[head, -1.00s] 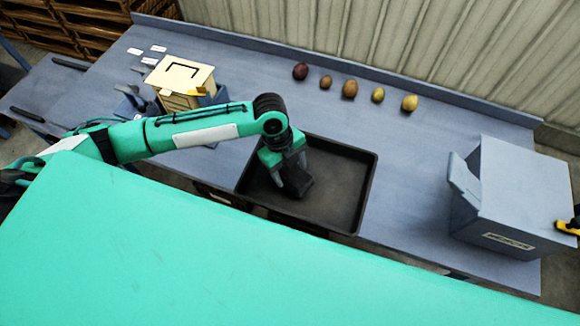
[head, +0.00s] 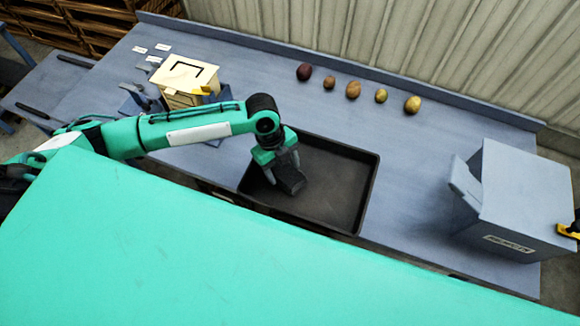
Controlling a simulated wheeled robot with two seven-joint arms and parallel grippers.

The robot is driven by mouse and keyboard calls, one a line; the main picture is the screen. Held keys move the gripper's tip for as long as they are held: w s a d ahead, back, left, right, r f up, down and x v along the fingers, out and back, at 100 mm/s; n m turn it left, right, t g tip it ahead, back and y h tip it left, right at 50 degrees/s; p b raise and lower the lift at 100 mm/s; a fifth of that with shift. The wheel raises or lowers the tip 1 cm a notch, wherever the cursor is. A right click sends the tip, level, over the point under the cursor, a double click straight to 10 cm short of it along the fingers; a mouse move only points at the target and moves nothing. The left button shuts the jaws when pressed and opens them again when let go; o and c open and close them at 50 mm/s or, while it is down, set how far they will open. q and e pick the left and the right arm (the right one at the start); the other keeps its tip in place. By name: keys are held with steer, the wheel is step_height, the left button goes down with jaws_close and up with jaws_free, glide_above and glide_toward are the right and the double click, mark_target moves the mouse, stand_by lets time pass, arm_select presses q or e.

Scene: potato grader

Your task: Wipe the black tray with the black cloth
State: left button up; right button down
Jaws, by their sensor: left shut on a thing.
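The black tray (head: 345,153) lies on the blue-grey bench, with a raised rim all round. My left gripper (head: 283,176) reaches down into the left part of the tray. It is shut on the black cloth (head: 292,184), a dark bundle under the fingers, close to the tray floor. The cloth is hard to tell from the dark fingers and the dark tray, and I cannot tell whether it touches the floor. The right part of the tray is bare. My right gripper is not in view.
Several potatoes (head: 353,90) stand in a row behind the tray. A cream box (head: 183,76) is at the left behind my arm. A grey box (head: 515,195) with an open flap is at the right. The bench between the tray and the grey box is clear.

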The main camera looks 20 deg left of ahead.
arm_select(q)
steer(key=shift+a, duration=0.45)
steer(key=shift+p, duration=0.3)
steer(key=shift+s+d+f+p, duration=0.1)
steer(key=shift+d+p, duration=0.1)
steer(key=shift+d, duration=0.45)
steer(key=shift+s+d+f+p, duration=0.1)
steer(key=shift+d+p, duration=0.05)
steer(key=shift+d, duration=0.5)
steer(key=shift+d+f, duration=0.15)
steer(key=shift+d, duration=0.4)
steer(key=shift+c, duration=0.3)
step_height(320, 180, up, 6)
steer(key=p, duration=0.5)
steer(key=shift+w+p, duration=0.15)
steer(key=shift+p, duration=0.15)
